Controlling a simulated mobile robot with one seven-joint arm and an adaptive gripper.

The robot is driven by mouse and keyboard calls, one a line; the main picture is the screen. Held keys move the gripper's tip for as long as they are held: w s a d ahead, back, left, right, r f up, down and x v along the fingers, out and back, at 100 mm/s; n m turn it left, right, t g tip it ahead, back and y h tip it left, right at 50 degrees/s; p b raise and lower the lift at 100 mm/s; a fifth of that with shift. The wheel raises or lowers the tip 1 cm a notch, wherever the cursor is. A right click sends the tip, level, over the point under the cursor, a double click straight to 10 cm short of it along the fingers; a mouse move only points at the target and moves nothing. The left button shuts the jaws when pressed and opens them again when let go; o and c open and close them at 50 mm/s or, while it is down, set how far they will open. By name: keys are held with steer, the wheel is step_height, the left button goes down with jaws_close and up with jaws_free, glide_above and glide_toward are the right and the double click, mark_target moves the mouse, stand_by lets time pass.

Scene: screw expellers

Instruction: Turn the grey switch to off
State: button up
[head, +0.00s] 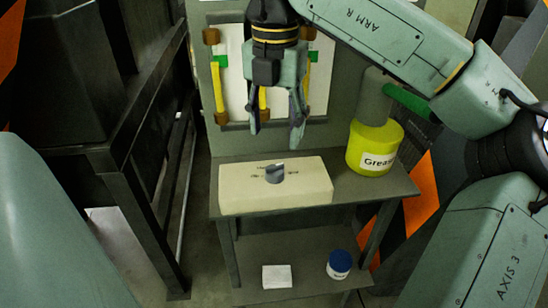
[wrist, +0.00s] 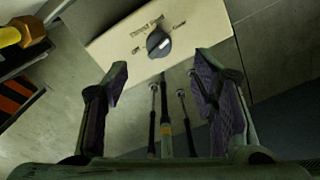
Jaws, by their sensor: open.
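The grey switch (head: 275,173) is a round knob on top of a cream box (head: 305,190) on the table. In the wrist view, the switch (wrist: 157,44) has a white pointer mark aimed toward the right-hand label. My gripper (head: 276,134) is open and empty, fingers pointing down, above the box and apart from the switch. In the wrist view, my gripper (wrist: 160,82) has its fingers spread wide, with the switch beyond the fingertips.
A yellow grease tub (head: 373,148) stands right of the box on the table (head: 400,183). A panel with yellow-handled tools (head: 218,88) is behind my gripper. A white block (head: 277,276) and a blue-lidded jar (head: 339,264) are on the lower shelf. A dark frame stands at left.

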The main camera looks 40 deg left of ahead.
mark_target(275, 166)
step_height(275, 166, down, 9)
steer(key=shift+s+f+p, duration=0.1)
steer(key=shift+p, duration=0.8)
steer(key=shift+c, duration=0.3)
steer(key=c, duration=1.1)
